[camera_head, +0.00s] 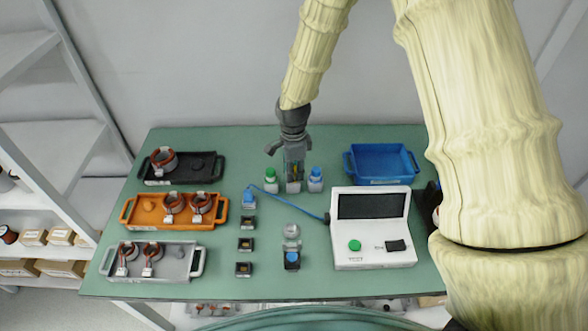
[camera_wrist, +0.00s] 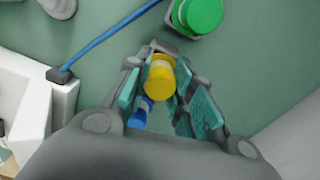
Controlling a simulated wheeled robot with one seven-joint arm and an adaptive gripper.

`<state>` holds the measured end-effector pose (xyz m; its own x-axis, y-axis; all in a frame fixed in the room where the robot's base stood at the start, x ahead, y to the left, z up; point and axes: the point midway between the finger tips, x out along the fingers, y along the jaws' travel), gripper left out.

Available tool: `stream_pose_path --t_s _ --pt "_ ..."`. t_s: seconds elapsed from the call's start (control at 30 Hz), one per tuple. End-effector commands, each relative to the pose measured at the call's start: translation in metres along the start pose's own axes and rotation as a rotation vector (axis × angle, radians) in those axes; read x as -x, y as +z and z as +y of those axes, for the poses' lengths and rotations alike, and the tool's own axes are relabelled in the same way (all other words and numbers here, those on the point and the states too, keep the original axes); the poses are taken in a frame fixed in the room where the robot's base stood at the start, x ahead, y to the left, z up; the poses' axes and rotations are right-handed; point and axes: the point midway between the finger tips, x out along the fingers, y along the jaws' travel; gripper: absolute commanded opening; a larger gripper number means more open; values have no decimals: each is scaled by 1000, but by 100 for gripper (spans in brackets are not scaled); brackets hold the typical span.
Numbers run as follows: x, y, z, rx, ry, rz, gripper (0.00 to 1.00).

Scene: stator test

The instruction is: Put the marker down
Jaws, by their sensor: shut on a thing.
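The marker (camera_wrist: 160,80) has a yellow cap and sits between the fingers in the wrist view. My gripper (camera_head: 293,170) is shut on it and points down at the back middle of the table. A small grey holder (camera_head: 293,187) is directly below the fingers; its rim partly shows behind the cap in the wrist view (camera_wrist: 163,47). I cannot tell whether the marker's lower end is inside the holder or just above it. A green-capped marker (camera_head: 270,176) stands in a holder to the left, and a blue-capped one (camera_head: 316,178) to the right.
A tester (camera_head: 372,259) with a blue cable stands right of centre. A blue tray (camera_head: 413,167) is at the back right. Black (camera_head: 153,180), orange (camera_head: 127,212) and grey (camera_head: 196,262) trays line the left. Small dark blocks (camera_head: 245,245) and a clear round piece (camera_head: 292,231) are in the middle.

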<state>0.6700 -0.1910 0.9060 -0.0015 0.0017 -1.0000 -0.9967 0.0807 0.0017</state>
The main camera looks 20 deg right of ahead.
Motion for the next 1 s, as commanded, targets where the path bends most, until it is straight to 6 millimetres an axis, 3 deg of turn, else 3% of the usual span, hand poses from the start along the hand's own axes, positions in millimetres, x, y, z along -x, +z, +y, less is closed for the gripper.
stream_pose_path --t_s 0.27,0.3,0.4,0.73,1.0 --pt "-7 0 0 -1 0 0 2" --pt "-7 0 0 0 0 0 28" --pt "-7 0 0 -1 0 0 45" --pt "-5 0 0 -1 0 0 45" --pt "14 0 -1 -1 -4 0 45"
